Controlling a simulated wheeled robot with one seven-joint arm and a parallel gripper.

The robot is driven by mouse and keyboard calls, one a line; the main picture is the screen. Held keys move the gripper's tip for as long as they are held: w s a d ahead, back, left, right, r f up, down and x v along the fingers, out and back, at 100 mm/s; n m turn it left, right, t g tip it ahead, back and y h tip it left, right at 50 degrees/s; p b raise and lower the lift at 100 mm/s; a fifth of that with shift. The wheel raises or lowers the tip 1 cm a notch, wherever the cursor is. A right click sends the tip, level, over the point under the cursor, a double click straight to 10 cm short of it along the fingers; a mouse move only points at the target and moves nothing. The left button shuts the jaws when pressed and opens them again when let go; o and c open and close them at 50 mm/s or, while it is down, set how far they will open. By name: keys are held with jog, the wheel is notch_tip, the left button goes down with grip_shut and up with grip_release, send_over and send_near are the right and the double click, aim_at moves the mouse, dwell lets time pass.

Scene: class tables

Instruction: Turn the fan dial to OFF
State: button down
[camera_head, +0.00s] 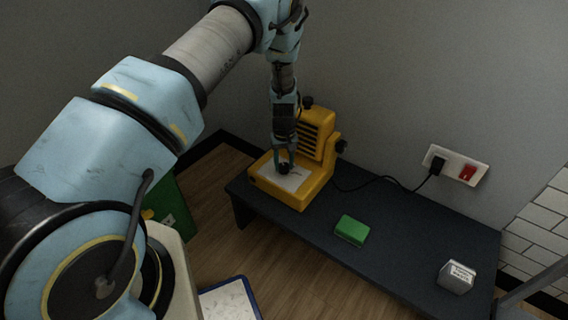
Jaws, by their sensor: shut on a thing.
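The yellow fan (318,183) stands on the dark low table, with an upright slatted back and a flat base with a pale panel on top. A small black dial (284,168) sits on that panel. My gripper (283,160) points down over the panel and is shut on the dial. The fingers partly cover the dial, so its pointer and setting cannot be read. Faint marks show on the panel beside it.
The dark table (395,258) also bears a green block (351,230) and a small grey-white box (456,277). A black cord runs from the fan to a wall socket (456,165) with a red switch. A wall stands close behind.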

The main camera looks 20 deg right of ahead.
aim_at(284, 166)
jog(key=shift+c, duration=1.9)
grip_release()
notch_tip(284, 166, up, 11)
jog(key=shift+p, duration=0.35)
jog(key=shift+f, duration=0.1)
